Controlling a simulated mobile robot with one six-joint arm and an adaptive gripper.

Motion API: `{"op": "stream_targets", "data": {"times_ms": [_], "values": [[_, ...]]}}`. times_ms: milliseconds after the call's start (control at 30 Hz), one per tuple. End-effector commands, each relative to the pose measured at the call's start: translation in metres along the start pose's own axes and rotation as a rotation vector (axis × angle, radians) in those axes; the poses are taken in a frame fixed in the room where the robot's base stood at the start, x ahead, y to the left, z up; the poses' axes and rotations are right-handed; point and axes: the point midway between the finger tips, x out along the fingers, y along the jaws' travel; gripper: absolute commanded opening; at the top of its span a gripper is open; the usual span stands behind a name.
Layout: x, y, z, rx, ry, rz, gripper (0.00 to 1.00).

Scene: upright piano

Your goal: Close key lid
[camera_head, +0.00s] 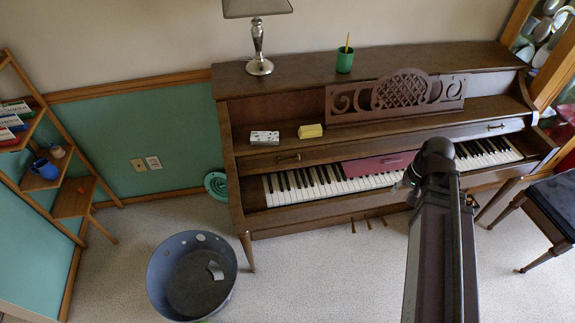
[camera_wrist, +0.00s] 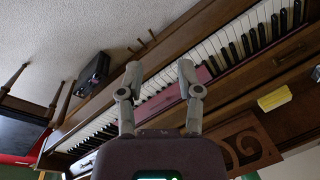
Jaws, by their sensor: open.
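The upright brown piano (camera_head: 240,120) stands against the wall. Its keyboard (camera_head: 300,188) is exposed, and it also shows in the wrist view (camera_wrist: 225,45). The key lid (camera_head: 285,157) is a brown panel with small knobs above the keys, pushed back, so it stands open. A dark red piece (camera_head: 378,167) lies over the middle of the keys' back edge and shows in the wrist view (camera_wrist: 165,97). My gripper (camera_wrist: 158,72) is open and empty, its fingers pointing over the keys. In the head view my arm hides the gripper and part of the keyboard.
A lamp (camera_head: 258,45) and a green cup (camera_head: 344,60) stand on the piano top. A grey box (camera_head: 265,138) and a yellow block (camera_head: 310,131) lie on the ledge above the lid. A tub (camera_head: 190,275) stands on the floor at left, a bench (camera_head: 555,200) at right.

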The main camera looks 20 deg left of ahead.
Motion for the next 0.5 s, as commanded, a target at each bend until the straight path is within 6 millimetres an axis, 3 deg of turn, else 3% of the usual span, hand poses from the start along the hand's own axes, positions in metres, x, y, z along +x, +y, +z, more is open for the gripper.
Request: {"op": "stream_targets", "data": {"times_ms": [33,100,500], "values": [[0.02,-0.007,-0.011,0.008,-0.005,-0.038,0.46],[0.034,-0.02,-0.02,0.022,-0.013,-0.094,0.46],[0.1,-0.099,-0.069,0.103,-0.095,-0.426,0.46]]}}
